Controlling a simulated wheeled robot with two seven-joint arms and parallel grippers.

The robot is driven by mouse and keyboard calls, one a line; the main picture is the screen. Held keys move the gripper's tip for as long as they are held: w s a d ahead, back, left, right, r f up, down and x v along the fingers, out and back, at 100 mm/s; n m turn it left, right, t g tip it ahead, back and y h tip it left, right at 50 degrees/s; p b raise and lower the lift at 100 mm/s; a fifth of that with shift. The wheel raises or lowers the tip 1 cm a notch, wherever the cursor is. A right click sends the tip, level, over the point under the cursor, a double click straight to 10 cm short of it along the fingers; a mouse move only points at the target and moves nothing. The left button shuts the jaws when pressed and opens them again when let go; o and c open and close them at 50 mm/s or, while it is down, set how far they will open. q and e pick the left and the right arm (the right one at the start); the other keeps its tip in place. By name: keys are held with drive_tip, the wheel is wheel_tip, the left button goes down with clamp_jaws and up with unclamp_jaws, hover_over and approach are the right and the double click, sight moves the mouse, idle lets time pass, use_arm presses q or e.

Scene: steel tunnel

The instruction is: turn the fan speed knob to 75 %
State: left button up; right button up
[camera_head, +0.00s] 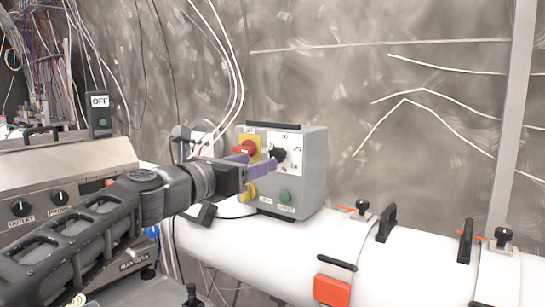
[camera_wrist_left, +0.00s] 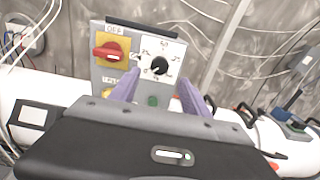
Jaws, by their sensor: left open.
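The fan speed knob is a round black knob (camera_head: 279,155) on a white dial plate on the front of a grey control box (camera_head: 312,165). The knob also shows in the left wrist view (camera_wrist_left: 160,66), with a "50" mark above it; I cannot read its pointer exactly. My left gripper (camera_head: 268,165) has purple fingers and is open in front of the box, pointing at the dial. In the left wrist view its fingers (camera_wrist_left: 160,90) stand apart, with the knob between and beyond them. I cannot see the fingers touching the knob. My right gripper is not in view.
A red switch (camera_head: 244,148) on a yellow plate sits left of the dial. A yellow button (camera_head: 248,191) and a green button (camera_head: 285,197) are below. The box stands on a white pipe (camera_head: 290,245) with black handles. Another panel with knobs (camera_head: 60,198) is at left.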

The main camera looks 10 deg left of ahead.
sight(275, 156)
use_arm(q)
drive_tip(key=p+x, duration=0.4)
drive_tip(key=x, duration=0.2)
drive_tip(key=shift+w+r, duration=0.15)
drive_tip(key=shift+w, duration=0.05)
drive_tip(key=shift+w+d, duration=0.15)
drive_tip(key=shift+w, duration=0.2)
clamp_jaws()
